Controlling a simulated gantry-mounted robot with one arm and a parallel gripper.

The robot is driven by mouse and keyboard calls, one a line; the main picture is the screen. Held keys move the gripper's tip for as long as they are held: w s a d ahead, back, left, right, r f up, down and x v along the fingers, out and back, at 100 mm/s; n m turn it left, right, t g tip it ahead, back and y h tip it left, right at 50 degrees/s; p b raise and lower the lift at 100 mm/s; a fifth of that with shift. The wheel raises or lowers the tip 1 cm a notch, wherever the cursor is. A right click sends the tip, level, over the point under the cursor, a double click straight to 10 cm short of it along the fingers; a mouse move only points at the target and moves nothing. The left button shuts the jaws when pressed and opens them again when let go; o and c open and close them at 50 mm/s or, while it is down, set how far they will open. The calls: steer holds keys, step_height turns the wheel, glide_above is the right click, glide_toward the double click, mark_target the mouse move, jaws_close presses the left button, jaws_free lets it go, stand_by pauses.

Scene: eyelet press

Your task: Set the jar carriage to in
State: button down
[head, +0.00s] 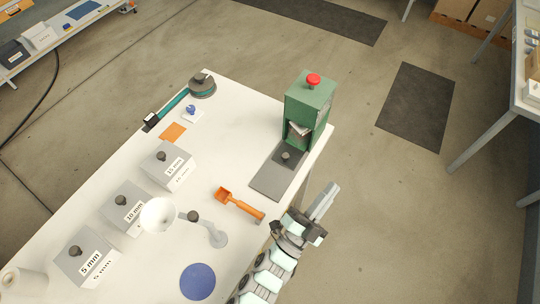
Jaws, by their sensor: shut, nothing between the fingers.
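The green press (309,105) with a red knob on top stands at the right end of the white table. A flat grey slide plate (267,184) extends from its front. A darker sliding plate with a round knob (286,156), which looks like the jar carriage, sits on its upper part, just in front of the press opening. I cannot tell how far it reaches inside. My gripper (331,189) is off the table's right edge, to the right of and below the slide plate, apart from it. Its fingers look closed and hold nothing.
An orange scoop (240,204) lies left of my arm. A lamp-like white stand (216,236), a blue disc (198,281) and grey lidded boxes (168,167) marked with sizes occupy the table's left and front. Bare tabletop (235,125) lies left of the press.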

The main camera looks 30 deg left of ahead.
steer(key=w+a+f+m+g+y, duration=0.2)
steer(key=a+f+g+y, duration=0.1)
steer(key=a+f, duration=0.25)
steer(key=m+g+y+p, duration=0.2)
steer(key=g+y, duration=0.3)
glide_toward(285, 160)
steer(key=v, duration=0.3)
steer(key=shift+s+r, duration=0.15)
steer(key=shift+r, duration=0.25)
steer(key=shift+a+f, duration=0.1)
steer(key=x, duration=0.8)
steer(key=shift+w+f, duration=0.15)
steer(key=shift+w, duration=0.2)
steer(key=shift+w+a+f, duration=0.15)
steer(key=shift+w+f, duration=0.1)
steer(key=shift+w, duration=0.25)
